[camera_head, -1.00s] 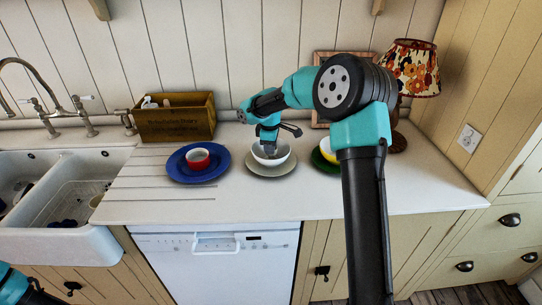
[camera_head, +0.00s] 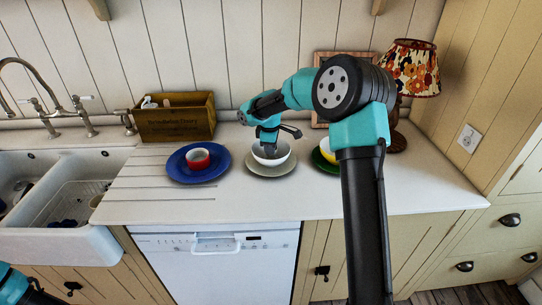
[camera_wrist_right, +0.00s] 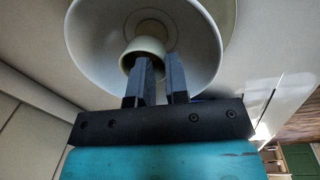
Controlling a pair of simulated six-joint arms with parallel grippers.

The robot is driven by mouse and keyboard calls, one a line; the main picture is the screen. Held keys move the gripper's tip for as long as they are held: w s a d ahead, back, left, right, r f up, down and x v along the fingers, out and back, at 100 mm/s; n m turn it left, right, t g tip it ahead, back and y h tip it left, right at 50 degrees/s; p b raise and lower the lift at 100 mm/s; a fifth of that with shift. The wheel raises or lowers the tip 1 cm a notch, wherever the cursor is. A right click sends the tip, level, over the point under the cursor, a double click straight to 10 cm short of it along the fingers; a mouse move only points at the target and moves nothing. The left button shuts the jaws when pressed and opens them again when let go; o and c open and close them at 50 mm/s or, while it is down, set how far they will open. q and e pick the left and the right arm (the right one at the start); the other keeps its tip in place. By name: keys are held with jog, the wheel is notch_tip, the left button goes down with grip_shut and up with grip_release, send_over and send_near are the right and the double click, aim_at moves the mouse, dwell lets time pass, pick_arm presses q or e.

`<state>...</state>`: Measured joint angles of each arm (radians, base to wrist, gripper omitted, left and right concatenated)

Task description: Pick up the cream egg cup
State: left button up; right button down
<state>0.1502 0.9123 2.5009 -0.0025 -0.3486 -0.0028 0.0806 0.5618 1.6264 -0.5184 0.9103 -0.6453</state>
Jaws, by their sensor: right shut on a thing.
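The cream egg cup (camera_wrist_right: 144,46) sits within a white bowl in the right wrist view; whether it touches the bowl's bottom I cannot tell. My right gripper (camera_wrist_right: 160,72) is shut on the cup's near wall, with its left finger reaching into the cup's mouth and the other beside it. In the head view my right gripper (camera_head: 268,149) reaches down into the white bowl (camera_head: 272,160), and the cup is hidden there. Of my left arm only a part shows at the bottom left corner; its fingers are out of frame.
The bowl stands on a cream plate (camera_head: 271,172). To its left is a blue plate (camera_head: 176,176) with a red cup (camera_head: 197,162). To its right, a yellow cup (camera_head: 327,151) on a green plate is partly behind my arm. A wooden box (camera_head: 176,124) and a lamp (camera_head: 411,72) stand behind.

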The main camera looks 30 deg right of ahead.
aim_at(271, 156)
jog(key=shift+r, duration=0.1)
notch_tip(271, 156, up, 10)
dwell(0.7)
jog(key=shift+d, duration=0.15)
dwell(0.4)
